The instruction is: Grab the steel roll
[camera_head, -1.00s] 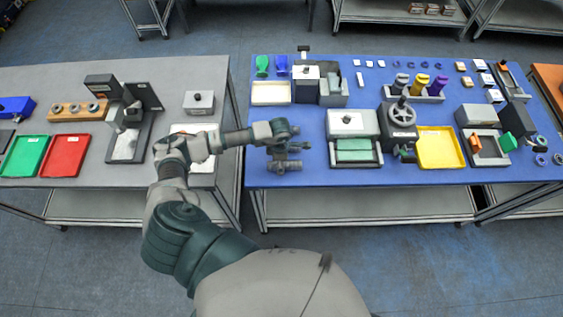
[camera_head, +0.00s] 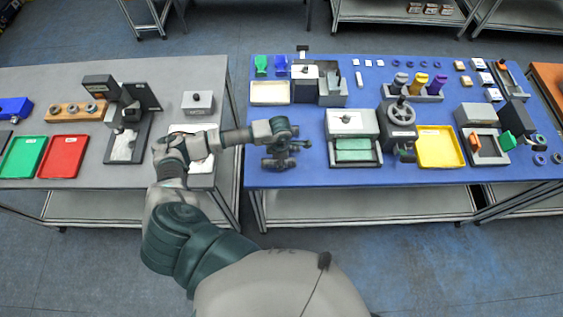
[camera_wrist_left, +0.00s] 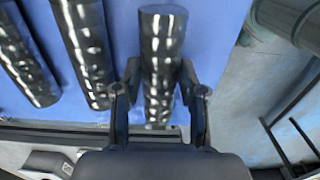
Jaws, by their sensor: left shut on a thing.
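Three dark, shiny steel rolls show in the left wrist view on the blue table. The right-hand steel roll (camera_wrist_left: 160,45) stands between the fingers of my left gripper (camera_wrist_left: 158,85), which is shut on it. The middle steel roll (camera_wrist_left: 84,45) and the left steel roll (camera_wrist_left: 25,60) lie apart from the fingers. In the head view my left gripper (camera_head: 297,146) is over the front left part of the blue table. The rolls are small there and partly hidden by the gripper. My right gripper is not in view.
The blue table (camera_head: 300,120) has a bare patch around the gripper. A grey machine with a green panel (camera_head: 354,148) stands to its right. A yellow tray (camera_head: 440,147) lies further right. A grey table (camera_head: 200,75) with red and green trays stands left, across a narrow gap.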

